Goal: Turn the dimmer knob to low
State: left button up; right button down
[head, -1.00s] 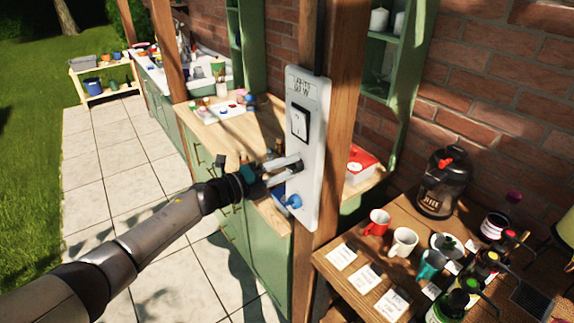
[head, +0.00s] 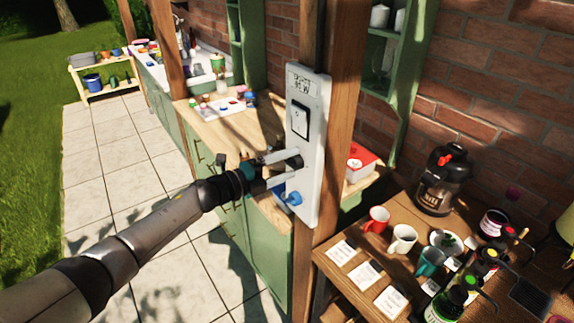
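A white panel (head: 309,190) is mounted on a wooden post. It bears a small label plate (head: 302,85) with writing too small to read, a rocker switch (head: 300,119) in a black frame, a dark round knob (head: 294,161) and a blue knob (head: 294,199) at the bottom. My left gripper (head: 297,164) is at the panel with its fingers spread, one above and one below the dark knob. I cannot tell whether the fingers touch it. The knob's setting cannot be read. My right gripper is not in view.
A wooden table (head: 340,292) at the lower right holds a red mug (head: 376,220), a white mug (head: 403,240), cards, bottles and a dark dispenser (head: 440,181). A green counter (head: 262,255) stands behind the panel. The paved floor (head: 110,150) at left is clear.

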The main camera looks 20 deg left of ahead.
pick_arm(q)
jog(key=b+v, duration=0.2)
jog(key=v, duration=1.3)
jog(key=shift+b, duration=0.3)
jog(key=shift+a, duration=0.15)
